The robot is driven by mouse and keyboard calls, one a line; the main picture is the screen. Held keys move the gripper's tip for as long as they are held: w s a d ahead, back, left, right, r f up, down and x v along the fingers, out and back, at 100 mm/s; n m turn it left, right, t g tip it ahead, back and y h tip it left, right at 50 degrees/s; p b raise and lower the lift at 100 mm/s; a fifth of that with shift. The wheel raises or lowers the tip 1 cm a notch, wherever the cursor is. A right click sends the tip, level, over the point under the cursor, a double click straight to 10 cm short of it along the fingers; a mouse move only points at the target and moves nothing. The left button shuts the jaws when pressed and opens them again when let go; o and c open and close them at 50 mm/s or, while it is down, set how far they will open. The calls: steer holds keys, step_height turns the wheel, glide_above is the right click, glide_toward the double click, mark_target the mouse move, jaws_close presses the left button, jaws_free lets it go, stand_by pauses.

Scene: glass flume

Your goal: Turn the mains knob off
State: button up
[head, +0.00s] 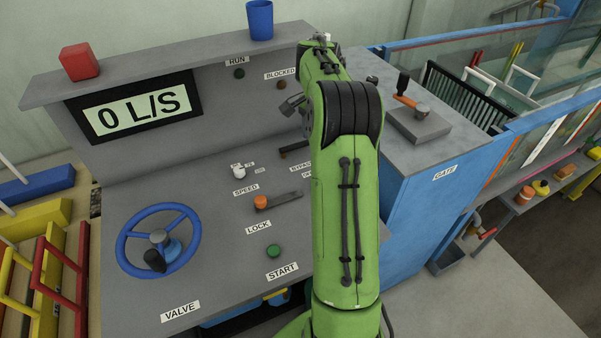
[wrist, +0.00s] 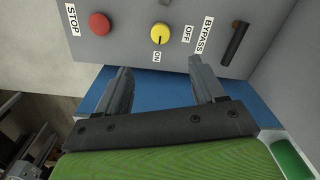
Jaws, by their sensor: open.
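The mains knob appears to be the round yellow knob (wrist: 160,33) on the grey panel in the wrist view. An ON label (wrist: 156,56) lies below it and an OFF label (wrist: 188,33) to its right. A thin mark on the knob seems to point down towards ON. My gripper (wrist: 158,68) is open and empty, its two fingers apart on either side of the knob's line, short of it and not touching it. In the head view my green arm covers the knob, and the fingers are not clearly seen.
A red STOP button (wrist: 100,23) is left of the knob, and a dark BYPASS lever (wrist: 235,42) is right of it. On the console are a blue valve wheel (head: 158,240), an orange-knobbed lock lever (head: 280,200) and a green START button (head: 273,250). A display (head: 135,106) reads 0 L/S.

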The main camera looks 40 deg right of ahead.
steer(key=shift+m, duration=0.3)
steer(key=f+b, duration=0.1)
steer(key=f, duration=0.4)
steer(key=f+b, duration=0.1)
steer(key=f, duration=0.5)
steer(key=d+f+b, duration=0.1)
steer(key=f, duration=0.5)
steer(key=shift+r, duration=0.1)
steer(key=c, duration=1.1)
steer(key=shift+o, duration=0.2)
